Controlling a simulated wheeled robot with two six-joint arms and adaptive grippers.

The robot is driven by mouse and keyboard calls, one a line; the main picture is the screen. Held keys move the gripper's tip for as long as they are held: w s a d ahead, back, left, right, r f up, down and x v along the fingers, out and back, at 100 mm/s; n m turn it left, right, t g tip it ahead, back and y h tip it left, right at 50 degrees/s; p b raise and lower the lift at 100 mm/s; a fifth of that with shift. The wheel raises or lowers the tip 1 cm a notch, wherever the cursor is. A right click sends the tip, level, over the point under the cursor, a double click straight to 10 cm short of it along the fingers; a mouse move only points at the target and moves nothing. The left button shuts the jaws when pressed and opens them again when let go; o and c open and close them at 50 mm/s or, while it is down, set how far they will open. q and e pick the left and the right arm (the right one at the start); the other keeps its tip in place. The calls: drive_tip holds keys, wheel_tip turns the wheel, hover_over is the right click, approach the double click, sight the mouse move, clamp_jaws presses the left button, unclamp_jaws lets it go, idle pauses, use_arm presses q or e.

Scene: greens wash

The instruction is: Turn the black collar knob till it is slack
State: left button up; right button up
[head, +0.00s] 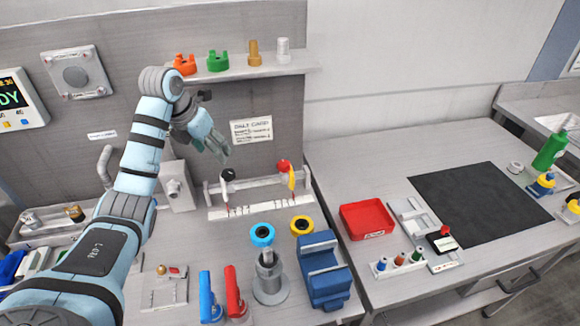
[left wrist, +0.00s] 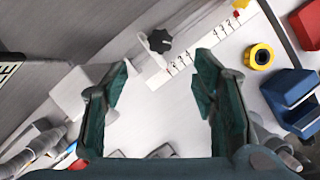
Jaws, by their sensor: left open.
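The black knob (head: 228,174) tops a white post on the left part of a low white bracket at the back of the bench. It also shows in the left wrist view (left wrist: 159,40), as a dark lobed knob beyond the fingertips. My left gripper (head: 220,152) is open and empty, just above and slightly left of the knob, apart from it. In the left wrist view its teal fingers (left wrist: 160,75) stand wide apart, with the knob ahead of the gap. My right gripper is not in view.
A red knob (head: 283,165) on a yellow lever stands to the right on the same bracket. A wall card (head: 251,130) hangs behind. In front are a blue-topped grey stand (head: 269,284), a yellow ring (head: 301,226) and a blue block (head: 323,270). A shelf (head: 240,70) with small fittings is above.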

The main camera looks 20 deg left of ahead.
use_arm(q)
drive_tip(key=s+d+r+m+h, duration=0.1)
drive_tip(key=d+m+h, duration=0.2)
drive_tip(key=d+h, duration=0.8)
drive_tip(key=s+d+r+m+g+h+p, duration=0.1)
drive_tip(key=s+d+r+g+h, duration=0.1)
drive_tip(key=s+d+r, duration=0.2)
drive_tip(key=s+d+r+m+g+h, duration=0.1)
drive_tip(key=s+d+r, duration=0.3)
drive_tip(key=d, duration=0.6)
drive_tip(key=shift+s+d+r+m+g+h+p, duration=0.3)
drive_tip(key=shift+s+d+r+g+h+p, duration=0.1)
drive_tip(key=shift+g+h, duration=0.4)
drive_tip(key=shift+w+f, duration=0.1)
